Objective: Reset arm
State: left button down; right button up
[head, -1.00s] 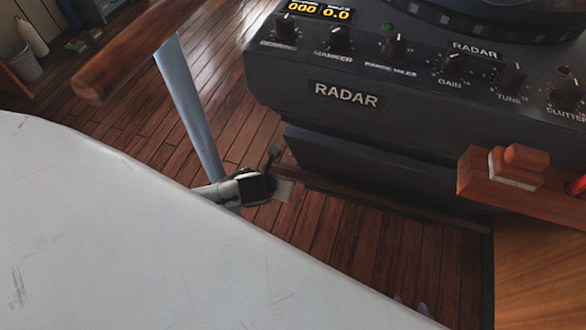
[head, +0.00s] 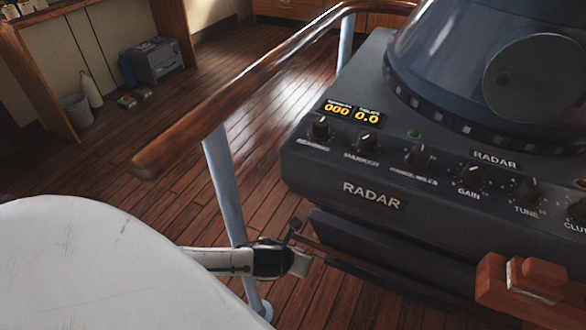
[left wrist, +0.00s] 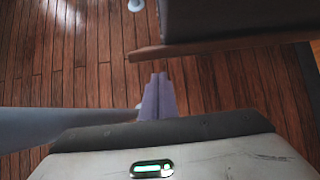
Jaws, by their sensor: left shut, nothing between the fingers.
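My left arm's white and black end shows low in the head view, in front of the radar console and beside a pale blue rail post. My left gripper (left wrist: 158,80) shows in the left wrist view as two greyish-purple fingers side by side, shut with nothing between them. It points over the wooden deck, near the brown ledge of a dark console base. In the head view its fingers cannot be made out clearly. My right gripper is not in view.
The radar console (head: 370,200) fills the right side. A wooden handrail (head: 250,90) on a pale blue post (head: 222,185) runs across the middle. A bin (head: 76,112) and grey box (head: 158,62) stand far left.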

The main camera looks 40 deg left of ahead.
pick_arm(q)
jog(key=v, duration=0.4)
jog(key=shift+s+r+p, duration=0.2)
jog(key=shift+r+p, duration=0.15)
jog(key=shift+p, duration=0.05)
jog(key=s+d+n+h, duration=0.2)
jog(key=s+d+n, duration=0.3)
jog(key=n, duration=1)
jog(key=s+d+f+n+t+h, duration=0.1)
jog(key=s+d+n, duration=0.5)
jog(key=n, duration=1)
jog(key=shift+d+f+t+h, duration=0.15)
jog(key=shift+d+t+h, duration=0.15)
jog(key=shift+d+h, duration=0.3)
jog(key=shift+d, duration=0.1)
